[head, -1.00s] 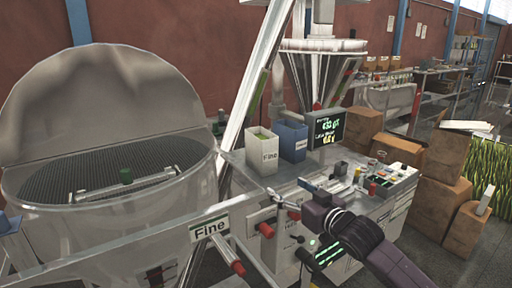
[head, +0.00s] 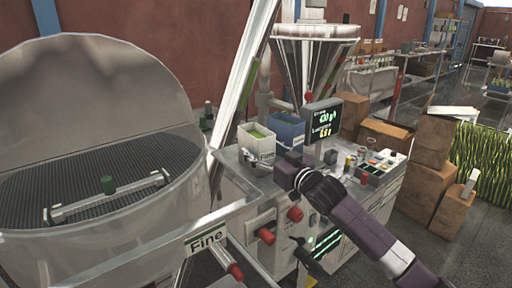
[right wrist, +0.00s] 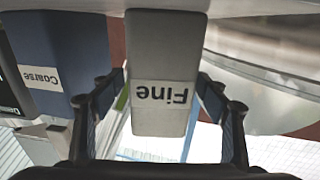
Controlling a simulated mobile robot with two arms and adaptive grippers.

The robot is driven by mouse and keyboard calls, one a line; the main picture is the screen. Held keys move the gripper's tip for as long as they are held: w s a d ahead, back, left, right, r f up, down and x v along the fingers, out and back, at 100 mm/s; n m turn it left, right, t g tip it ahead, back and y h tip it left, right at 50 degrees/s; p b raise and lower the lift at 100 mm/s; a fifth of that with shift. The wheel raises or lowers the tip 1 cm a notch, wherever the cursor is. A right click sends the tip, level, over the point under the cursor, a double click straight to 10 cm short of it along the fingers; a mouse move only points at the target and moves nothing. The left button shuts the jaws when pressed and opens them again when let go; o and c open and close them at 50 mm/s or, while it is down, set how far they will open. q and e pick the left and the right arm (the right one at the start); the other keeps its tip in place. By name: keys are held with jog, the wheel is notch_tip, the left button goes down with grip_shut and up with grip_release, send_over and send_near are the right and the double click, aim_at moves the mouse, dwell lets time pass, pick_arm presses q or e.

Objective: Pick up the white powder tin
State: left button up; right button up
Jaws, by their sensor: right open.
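The white powder tin (head: 257,143), labelled "Fine", stands upright on the machine's grey worktop in the head view, its lower part partly hidden by my right gripper (head: 283,168). In the right wrist view the white tin (right wrist: 164,60) appears upside down, between the two dark fingers of my right gripper (right wrist: 160,92). The fingers are open, one on each side of the tin, with gaps visible beside it. My left gripper is not in view.
A blue tin (head: 286,130) labelled "Coarse" stands close to the right of the white tin; it also shows in the wrist view (right wrist: 62,60). A large mesh-topped hopper (head: 90,180) fills the left. Small items crowd the worktop's right side.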

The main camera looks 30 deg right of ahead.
jog(key=w, duration=0.3)
jog(key=shift+w+p, duration=0.1)
jog(key=shift+p, duration=0.25)
jog(key=shift+c, duration=0.7)
jog(key=c, duration=1.3)
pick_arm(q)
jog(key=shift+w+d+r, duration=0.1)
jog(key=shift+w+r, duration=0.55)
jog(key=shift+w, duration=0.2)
pick_arm(e)
jog(key=shift+r, duration=0.15)
jog(key=shift+c, duration=1)
